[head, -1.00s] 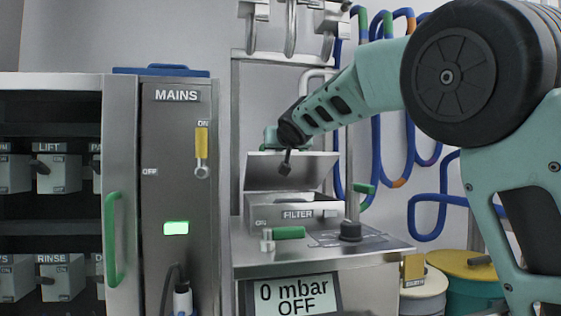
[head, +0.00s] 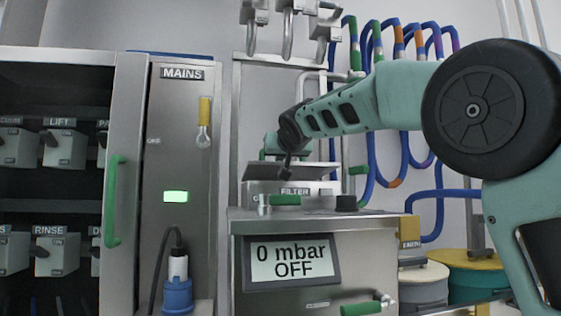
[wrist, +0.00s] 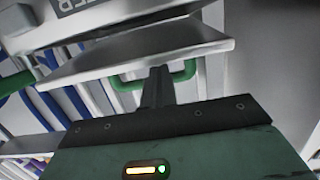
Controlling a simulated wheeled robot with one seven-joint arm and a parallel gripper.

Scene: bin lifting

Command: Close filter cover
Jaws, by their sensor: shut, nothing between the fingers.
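The filter cover (head: 258,172) is a flat grey metal lid above the filter box (head: 320,189), which carries a FILTER label. The lid is tilted and stands partly open, with its front edge above the box. My gripper (head: 286,173) is shut and empty, at the front of the lid with its fingertips pointing down. In the wrist view my shut fingers (wrist: 157,85) lie close to the edge of the lid (wrist: 140,52). I cannot tell whether they touch it. A dark wedge-shaped gap shows between the lid and the labelled box.
A pressure display (head: 290,262) reads 0 mbar OFF. The MAINS cabinet (head: 180,120) stands left; blue hoses (head: 405,150) hang behind right.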

